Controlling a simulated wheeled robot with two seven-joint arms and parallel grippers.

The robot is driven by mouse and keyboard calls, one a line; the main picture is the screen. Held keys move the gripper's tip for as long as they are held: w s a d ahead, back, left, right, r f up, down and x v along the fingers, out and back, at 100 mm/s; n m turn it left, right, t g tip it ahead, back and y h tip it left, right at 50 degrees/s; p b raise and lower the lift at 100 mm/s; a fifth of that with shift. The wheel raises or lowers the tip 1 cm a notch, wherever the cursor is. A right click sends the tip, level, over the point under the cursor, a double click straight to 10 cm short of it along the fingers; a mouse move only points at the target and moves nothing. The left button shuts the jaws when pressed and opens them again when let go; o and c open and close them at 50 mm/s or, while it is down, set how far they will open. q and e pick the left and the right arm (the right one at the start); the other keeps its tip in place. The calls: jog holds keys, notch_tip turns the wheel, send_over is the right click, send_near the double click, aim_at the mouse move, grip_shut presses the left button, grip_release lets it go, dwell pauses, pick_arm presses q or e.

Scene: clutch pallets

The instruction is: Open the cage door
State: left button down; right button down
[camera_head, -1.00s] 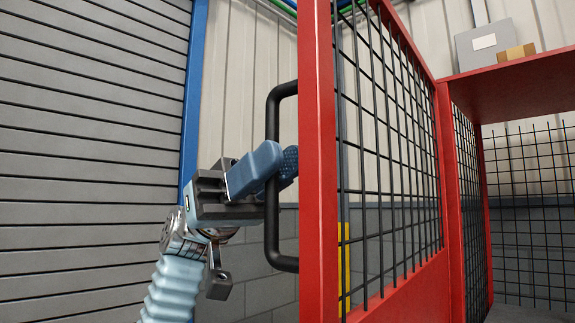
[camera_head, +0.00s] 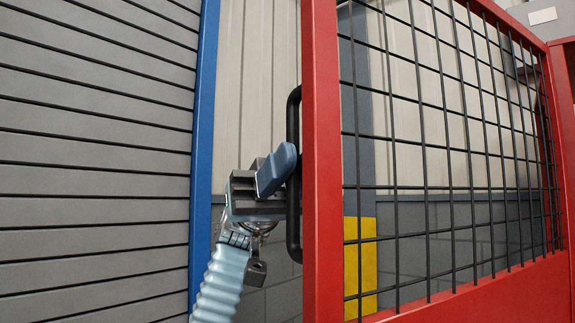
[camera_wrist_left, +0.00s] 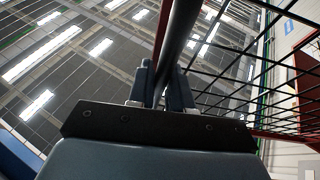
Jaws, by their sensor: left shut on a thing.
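The cage door (camera_head: 322,160) is a red frame with black wire mesh (camera_head: 450,130), standing ajar in the middle and right of the head view. Its black bar handle (camera_head: 293,112) is upright on the door's left edge. My left gripper (camera_head: 284,172) is at the middle of the handle, its blue-grey fingers around the bar. In the left wrist view the handle (camera_wrist_left: 178,40) runs between the two fingers (camera_wrist_left: 162,88), which are shut on it. The far finger is mostly hidden in the head view. My right gripper is in neither view.
A grey slatted shutter (camera_head: 95,150) with a blue post (camera_head: 204,150) stands to the left. Behind the mesh are a pale wall and a yellow panel (camera_head: 362,265). A red cage post (camera_head: 563,110) is at the far right.

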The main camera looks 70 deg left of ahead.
pick_arm(q)
jog(key=shift+a, duration=0.2)
jog(key=c, duration=1.1)
grip_release()
jog(key=p+v, duration=0.1)
jog(key=v, duration=1.2)
jog(key=shift+s+a+f, duration=0.1)
jog(key=shift+a, duration=0.25)
